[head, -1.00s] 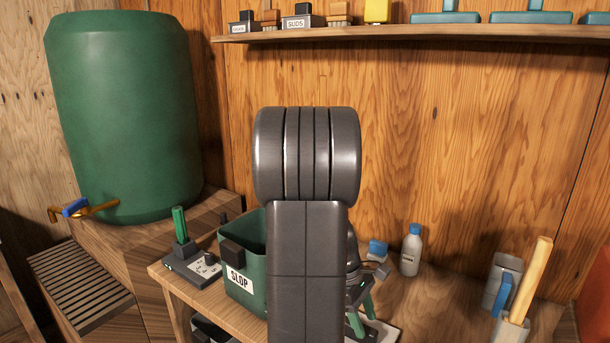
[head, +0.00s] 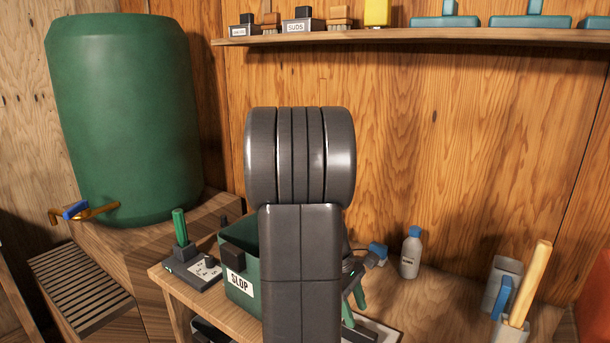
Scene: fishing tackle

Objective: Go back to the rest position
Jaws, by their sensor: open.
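My arm stands in the middle of the head view and hides part of the bench behind it. My gripper (head: 354,305) shows partly past the right side of the arm, with green fingers pointing down, apart and with nothing seen between them. It is over the bench, to the right of the green SLOP bin (head: 241,283). A pale flat thing with a dark edge (head: 378,331) lies below it, mostly hidden.
A white bottle (head: 411,254) and a blue-topped item (head: 377,252) stand behind the gripper. Grey holders (head: 503,277) with a wooden handle (head: 531,281) are at right. A control box with a green lever (head: 180,228) is left, near a green barrel (head: 122,120). A shelf (head: 420,33) runs above.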

